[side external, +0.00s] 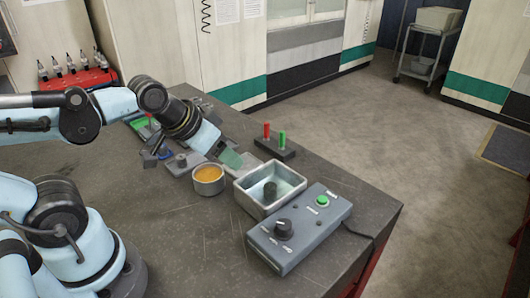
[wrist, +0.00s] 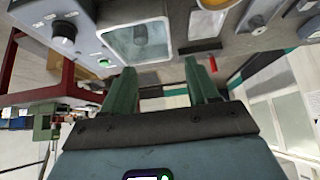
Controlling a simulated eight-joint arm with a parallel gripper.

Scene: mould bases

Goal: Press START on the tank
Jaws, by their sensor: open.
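The tank (side external: 242,199) is an open metal basin with liquid and a dark round piece inside. It also shows in the wrist view (wrist: 112,38), beyond my fingertips. A grey control box (side external: 325,222) stands at its near right side, with a green button (side external: 322,201) and a black knob (side external: 283,229). In the wrist view the box (wrist: 85,30) is at upper left, with its green button (wrist: 104,62) near its lower edge. My gripper (side external: 236,160) has green fingers and is open and empty. It appears behind the tank, away from the button. In the wrist view its fingers (wrist: 160,68) are apart.
A round cup of orange contents (side external: 208,179) stands left of the tank. A dark block with red and green pegs (side external: 275,149) stands behind it. Small devices (side external: 182,163) lie farther left. A cable leaves the box at right. The bench front (side external: 190,245) is clear.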

